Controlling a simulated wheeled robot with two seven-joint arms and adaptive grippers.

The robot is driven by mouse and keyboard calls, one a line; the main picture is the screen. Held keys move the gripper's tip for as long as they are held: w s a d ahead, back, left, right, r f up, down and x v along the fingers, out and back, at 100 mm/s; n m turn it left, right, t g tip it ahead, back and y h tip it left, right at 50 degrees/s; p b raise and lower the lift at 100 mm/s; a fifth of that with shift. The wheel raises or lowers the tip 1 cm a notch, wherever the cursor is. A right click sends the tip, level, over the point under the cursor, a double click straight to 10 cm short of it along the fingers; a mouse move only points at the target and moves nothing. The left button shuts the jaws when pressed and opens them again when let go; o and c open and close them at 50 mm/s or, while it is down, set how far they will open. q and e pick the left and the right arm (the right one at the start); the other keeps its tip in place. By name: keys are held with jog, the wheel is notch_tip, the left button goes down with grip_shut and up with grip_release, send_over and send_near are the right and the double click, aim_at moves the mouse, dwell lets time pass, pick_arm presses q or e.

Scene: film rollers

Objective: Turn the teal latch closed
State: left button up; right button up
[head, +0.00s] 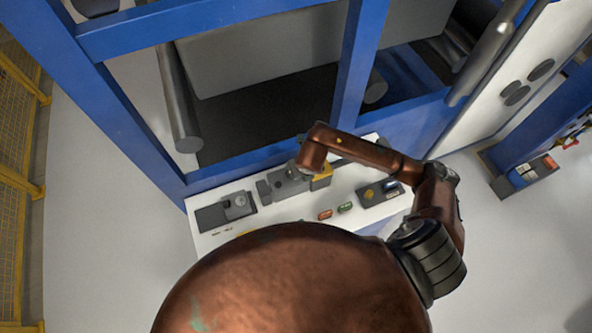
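I cannot make out a teal latch in the head view; it may be hidden behind my arm or too small to tell. A white control panel (215,240) at the foot of the blue frame carries several grey fittings. My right arm comes in from the right and bends down over the panel's middle. Its wrist end hides part of the grey and yellow fittings there. My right gripper (298,172) is small and mostly covered by the wrist, close to these fittings; its fingers are unclear. My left gripper is not in view.
A dark grey box (213,216) with a round knob is at the panel's left. Another (383,193) with a yellow button is at its right. Red (325,215) and green (345,208) parts lie between. Blue machine posts (358,65) and rollers (178,95) stand behind.

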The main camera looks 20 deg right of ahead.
jog(key=v, duration=1.2)
dwell(0.6)
